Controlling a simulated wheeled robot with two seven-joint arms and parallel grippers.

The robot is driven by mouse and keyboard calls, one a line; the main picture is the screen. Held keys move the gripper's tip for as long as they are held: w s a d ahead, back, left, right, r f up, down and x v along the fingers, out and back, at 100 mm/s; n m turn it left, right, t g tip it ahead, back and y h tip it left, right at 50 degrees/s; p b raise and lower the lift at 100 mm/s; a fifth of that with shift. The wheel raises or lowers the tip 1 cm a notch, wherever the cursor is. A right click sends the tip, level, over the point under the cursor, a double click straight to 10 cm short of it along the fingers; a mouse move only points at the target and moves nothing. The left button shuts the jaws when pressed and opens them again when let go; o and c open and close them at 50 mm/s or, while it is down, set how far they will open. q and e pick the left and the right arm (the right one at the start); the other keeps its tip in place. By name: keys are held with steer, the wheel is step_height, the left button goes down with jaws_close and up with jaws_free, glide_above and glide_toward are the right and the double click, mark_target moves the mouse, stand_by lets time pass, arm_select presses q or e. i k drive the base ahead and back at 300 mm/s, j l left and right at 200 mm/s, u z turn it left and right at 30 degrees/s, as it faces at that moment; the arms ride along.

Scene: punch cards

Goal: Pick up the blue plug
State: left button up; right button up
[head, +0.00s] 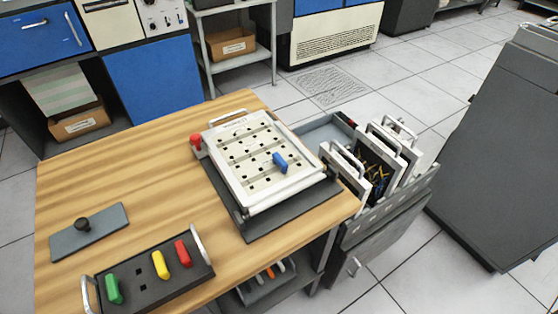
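The blue plug (280,162) sits on the white punched panel (239,178), right of its middle. It stands up from the panel's surface, leaning a little. The panel has rows of small dark square holes and rests on a dark base on the wooden table. A black tray (140,290) at the table's front holds a green plug (113,289), a yellow plug (160,264) and a red plug (182,252) in a row. Neither of my grippers shows in the head view.
A red knob (196,140) is at the panel's left edge. A cart with framed panels (372,165) stands against the table's right side. The table's back left is clear.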

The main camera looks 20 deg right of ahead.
mark_target(280, 165)
steer(key=u, duration=0.85)
steer(key=l+z, duration=0.15)
steer(key=z, duration=1.15)
steer(key=i+j, duration=0.05)
